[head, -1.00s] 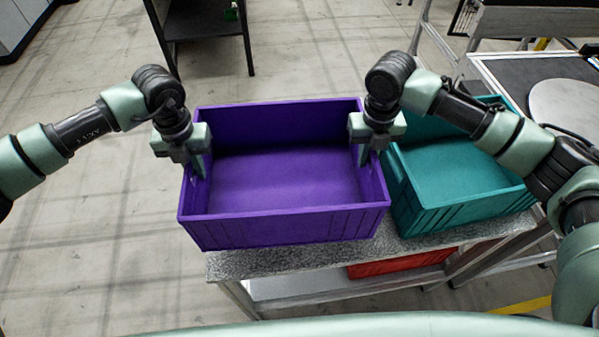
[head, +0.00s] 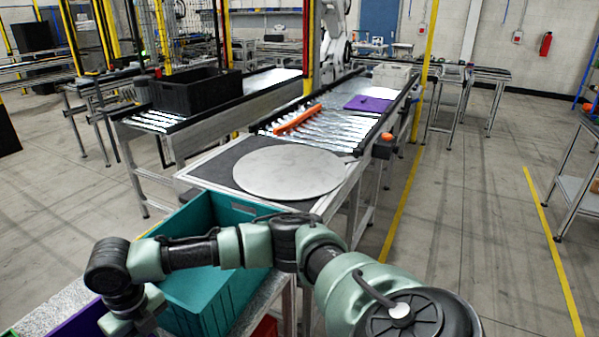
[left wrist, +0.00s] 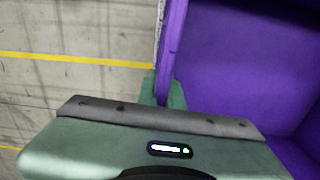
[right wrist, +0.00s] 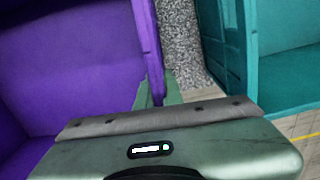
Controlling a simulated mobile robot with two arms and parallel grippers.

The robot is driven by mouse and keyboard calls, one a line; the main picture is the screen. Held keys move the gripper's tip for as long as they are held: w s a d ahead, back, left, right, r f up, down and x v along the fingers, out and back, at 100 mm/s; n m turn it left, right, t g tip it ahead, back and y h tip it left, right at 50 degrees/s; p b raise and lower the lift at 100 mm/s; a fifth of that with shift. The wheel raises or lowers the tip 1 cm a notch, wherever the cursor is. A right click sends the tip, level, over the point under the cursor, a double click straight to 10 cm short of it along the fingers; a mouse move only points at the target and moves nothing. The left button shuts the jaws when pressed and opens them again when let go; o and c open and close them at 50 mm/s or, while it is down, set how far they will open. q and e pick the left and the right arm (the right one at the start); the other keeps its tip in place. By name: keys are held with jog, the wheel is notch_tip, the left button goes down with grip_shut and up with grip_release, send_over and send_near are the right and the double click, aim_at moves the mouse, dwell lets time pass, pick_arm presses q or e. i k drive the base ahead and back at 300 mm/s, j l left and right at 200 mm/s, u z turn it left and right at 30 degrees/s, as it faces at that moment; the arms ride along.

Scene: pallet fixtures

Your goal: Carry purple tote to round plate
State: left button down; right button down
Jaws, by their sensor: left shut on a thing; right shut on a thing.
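The purple tote shows only as a corner at the bottom left of the head view (head: 82,323); its walls and floor fill much of the left wrist view (left wrist: 235,60) and the right wrist view (right wrist: 70,60). My left gripper (left wrist: 163,90) is shut on one side wall of it and is outside the head view. My right gripper (right wrist: 158,92) is shut on the opposite side wall. The round plate (head: 290,172) is a pale grey disc, bare, on a dark-topped stand beyond the teal tote.
A teal tote (head: 205,300) stands beside the purple tote on the speckled bench top (head: 60,305), between it and the plate. Behind the plate is a roller conveyor with an orange bar (head: 298,119) and a purple flat piece (head: 368,103). A black crate (head: 196,91) sits on another conveyor. Floor at right is open.

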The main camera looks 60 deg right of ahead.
aim_at(290, 167)
jog(key=k+u, duration=0.3)
jog(key=u, duration=1.6)
jog(key=k+l+u, duration=0.1)
jog(key=u, duration=0.3)
jog(key=k+u, duration=0.25)
jog(key=u, duration=0.2)
jog(key=k+l, duration=0.1)
jog(key=k, duration=0.5)
jog(key=k+l, duration=0.1)
jog(key=k, duration=0.45)
jog(key=k+l+z, duration=0.15)
jog(key=k+z, duration=0.2)
jog(key=k, duration=0.85)
jog(key=k+z, duration=0.15)
jog(key=k, duration=1.1)
jog(key=z, duration=0.4)
jog(key=k+z, duration=0.1)
jog(key=z, duration=0.35)
jog(key=l+z, duration=0.1)
jog(key=z, duration=0.7)
jog(key=k+l, duration=0.05)
jog(key=l, duration=0.05)
